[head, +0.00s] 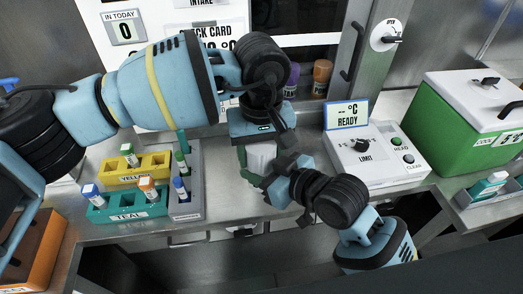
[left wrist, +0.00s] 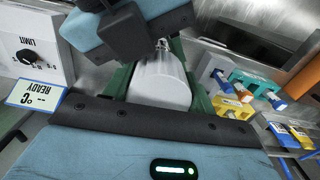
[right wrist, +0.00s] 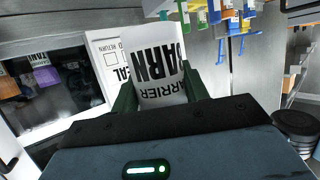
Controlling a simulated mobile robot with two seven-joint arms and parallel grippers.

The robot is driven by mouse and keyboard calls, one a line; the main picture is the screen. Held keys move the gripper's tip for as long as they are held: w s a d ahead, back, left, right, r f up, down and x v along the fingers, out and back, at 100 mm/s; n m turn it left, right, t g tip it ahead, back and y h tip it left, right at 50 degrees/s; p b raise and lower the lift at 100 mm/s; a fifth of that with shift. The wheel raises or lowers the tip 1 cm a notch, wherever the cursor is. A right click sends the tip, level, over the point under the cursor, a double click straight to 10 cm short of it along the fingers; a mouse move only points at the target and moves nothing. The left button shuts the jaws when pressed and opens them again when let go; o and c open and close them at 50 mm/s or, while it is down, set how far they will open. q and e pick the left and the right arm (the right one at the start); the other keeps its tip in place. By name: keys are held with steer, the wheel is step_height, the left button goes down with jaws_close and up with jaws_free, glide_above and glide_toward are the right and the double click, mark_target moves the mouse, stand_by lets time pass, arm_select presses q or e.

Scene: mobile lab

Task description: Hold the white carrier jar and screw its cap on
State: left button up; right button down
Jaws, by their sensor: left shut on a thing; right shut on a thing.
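The white carrier jar (head: 262,157) is held over the front of the bench, partly hidden by my grippers. In the right wrist view the jar (right wrist: 156,75) shows its printed label between green fingers. My right gripper (head: 262,178) comes in from the lower right and is shut on the jar. My left gripper (head: 258,150) points down from above, shut on a smooth white rounded piece, apparently the cap (left wrist: 160,88), seen between its green fingers in the left wrist view. The seam between cap and jar is hidden, so I cannot tell how they meet.
A yellow rack (head: 152,163), a teal rack (head: 128,212) and a grey rack (head: 187,208) with vials stand at left. A white control box (head: 375,170) with a READY display and a green cooler (head: 455,125) stand at right. Purple and orange bottles (head: 322,78) stand behind.

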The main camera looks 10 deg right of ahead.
mark_target(261, 145)
arm_select(q)
steer(key=o, duration=1)
steer(key=shift+c, duration=0.2)
steer(key=shift+r, duration=2.3)
steer(key=shift+c, duration=0.5)
